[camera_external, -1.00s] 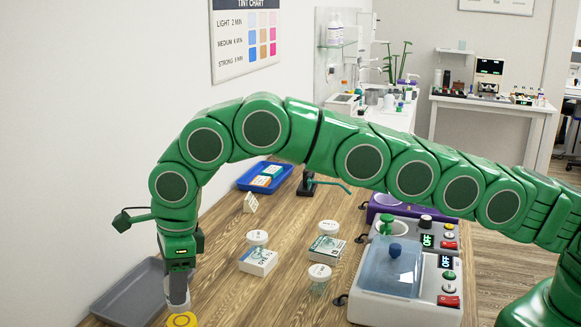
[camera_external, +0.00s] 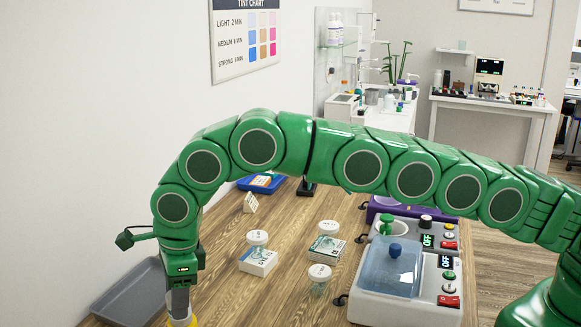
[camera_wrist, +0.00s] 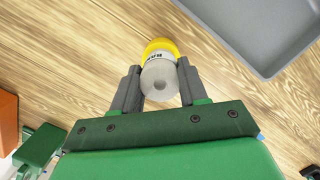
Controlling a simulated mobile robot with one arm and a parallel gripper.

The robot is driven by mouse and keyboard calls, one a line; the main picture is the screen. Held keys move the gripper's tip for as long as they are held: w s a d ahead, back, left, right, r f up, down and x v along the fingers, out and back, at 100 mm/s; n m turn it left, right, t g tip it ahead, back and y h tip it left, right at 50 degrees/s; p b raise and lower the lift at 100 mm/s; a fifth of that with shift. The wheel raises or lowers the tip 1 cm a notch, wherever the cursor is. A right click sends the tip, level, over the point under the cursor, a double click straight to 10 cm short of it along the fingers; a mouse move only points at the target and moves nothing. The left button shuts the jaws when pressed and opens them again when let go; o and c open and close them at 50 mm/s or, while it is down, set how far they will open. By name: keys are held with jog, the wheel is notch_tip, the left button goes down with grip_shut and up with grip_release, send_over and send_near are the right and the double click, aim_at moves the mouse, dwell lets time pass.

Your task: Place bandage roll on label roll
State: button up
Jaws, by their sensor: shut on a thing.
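A pale cylindrical bandage roll (camera_wrist: 159,80) with dark print on its side sits between the two grey fingers of my gripper (camera_wrist: 159,69) in the wrist view. My gripper is shut on it. A yellow roll (camera_wrist: 160,45), which looks like the label roll, shows just beyond the bandage roll's far end. I cannot tell whether the two rolls touch. In the external view my gripper (camera_external: 180,308) points down at the bottom edge, over the yellow roll (camera_external: 191,322), which is mostly hidden or cut off. The bandage roll is hidden there by the fingers.
A grey tray (camera_external: 130,292) lies left of my gripper. To the right are white-lidded jars (camera_external: 319,272), small boxes (camera_external: 258,262) and a white machine with a blue lid (camera_external: 392,268). A blue tray (camera_external: 243,184) is farther back. Bare wood lies between.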

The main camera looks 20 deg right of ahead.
jog(key=o, duration=1)
jog(key=r, duration=0.5)
jog(key=d+r, duration=0.1)
jog(key=r, duration=0.1)
jog(key=shift+r, duration=0.35)
